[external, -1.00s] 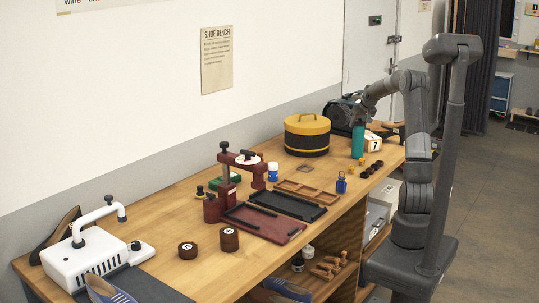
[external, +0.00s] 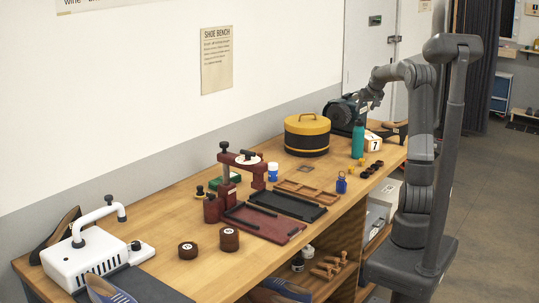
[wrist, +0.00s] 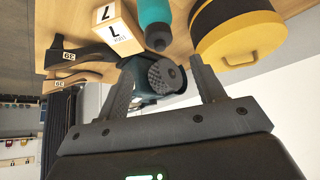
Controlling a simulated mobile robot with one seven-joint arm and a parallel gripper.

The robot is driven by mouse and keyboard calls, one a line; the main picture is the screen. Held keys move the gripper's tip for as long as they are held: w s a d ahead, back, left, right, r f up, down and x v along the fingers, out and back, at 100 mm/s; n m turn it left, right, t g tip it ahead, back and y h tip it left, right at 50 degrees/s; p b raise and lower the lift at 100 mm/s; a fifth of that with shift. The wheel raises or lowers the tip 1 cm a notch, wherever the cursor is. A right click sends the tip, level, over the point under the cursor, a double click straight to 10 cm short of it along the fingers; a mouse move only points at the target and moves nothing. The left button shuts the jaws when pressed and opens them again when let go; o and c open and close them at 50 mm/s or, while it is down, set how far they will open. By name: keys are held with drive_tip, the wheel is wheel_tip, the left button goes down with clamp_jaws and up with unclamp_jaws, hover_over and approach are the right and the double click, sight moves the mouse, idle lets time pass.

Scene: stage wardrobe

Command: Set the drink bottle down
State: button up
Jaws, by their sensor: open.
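The teal drink bottle (external: 358,140) stands upright on the far part of the wooden bench (external: 330,180), free of my gripper. It also shows at the top of the wrist view (wrist: 155,15), its dark cap toward me. My gripper (external: 366,103) is above and slightly beyond the bottle in the external view, where its fingers are small. In the wrist view my gripper (wrist: 163,85) has its two fingers wide apart with nothing held between them. The bottle is apart from both fingers.
A yellow-and-black round box (external: 307,135) stands left of the bottle. A white block marked 7 (external: 373,142) is close on its right. A dark motor machine (external: 343,112) sits behind. Small yellow and dark pieces (external: 370,172) lie in front. Bare wood shows between the box and these pieces.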

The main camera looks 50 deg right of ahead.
drive_tip(key=shift+s+a+r, duration=0.15)
drive_tip(key=shift+a+r, duration=0.1)
drive_tip(key=shift+r, duration=0.15)
drive_tip(key=s+a+r+n+y, duration=0.1)
drive_tip(key=a+r+n, duration=0.1)
drive_tip(key=a, duration=1.3)
drive_tip(key=s+a+r+n, duration=0.1)
drive_tip(key=a+r+n, duration=0.1)
drive_tip(key=a, duration=1.2)
drive_tip(key=s+a+f+n+y, duration=0.1)
drive_tip(key=s+a+f, duration=0.2)
drive_tip(key=s+a, duration=0.6)
drive_tip(key=s+a+f+n+y, duration=0.1)
drive_tip(key=s+a+f, duration=0.3)
drive_tip(key=s+a, duration=0.5)
drive_tip(key=shift+a+n+y, duration=0.2)
drive_tip(key=shift+n+y, duration=0.1)
drive_tip(key=shift+n, duration=0.2)
drive_tip(key=shift+s, duration=0.1)
